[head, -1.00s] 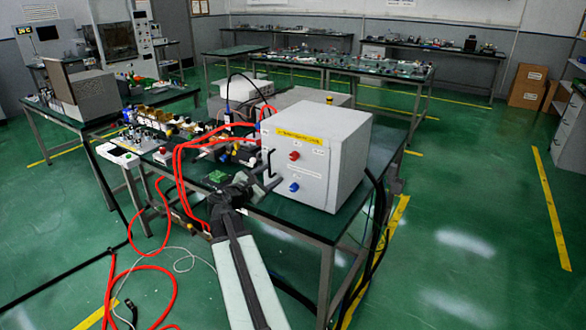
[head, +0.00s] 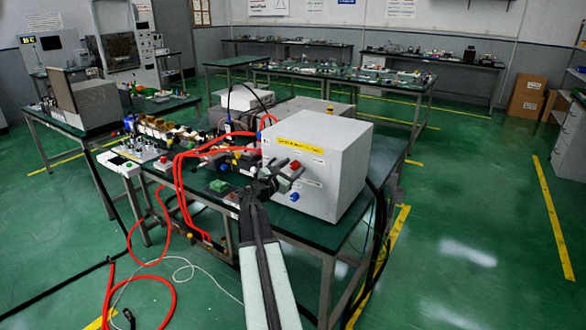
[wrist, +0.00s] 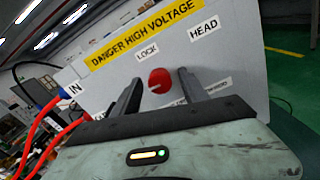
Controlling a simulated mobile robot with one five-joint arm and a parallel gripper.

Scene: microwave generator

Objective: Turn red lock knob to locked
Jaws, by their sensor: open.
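The red lock knob (head: 295,163) is on the front face of the white generator box (head: 343,165). In the wrist view, the red knob (wrist: 159,80) sits below the LOCK label (wrist: 147,52) and has a pale mark on its left side. My gripper (head: 284,169) is in front of the panel. In the wrist view, my open gripper (wrist: 161,76) has one finger on each side of the knob as seen. I cannot tell whether the fingertips reach it or touch it. Part of the panel below the knob is hidden by the gripper.
A blue knob (head: 294,197) is lower on the same panel. Red cables (head: 178,180) run to the left of the box and down to the floor. Small parts crowd the table (head: 310,237) at left. The floor at right is clear.

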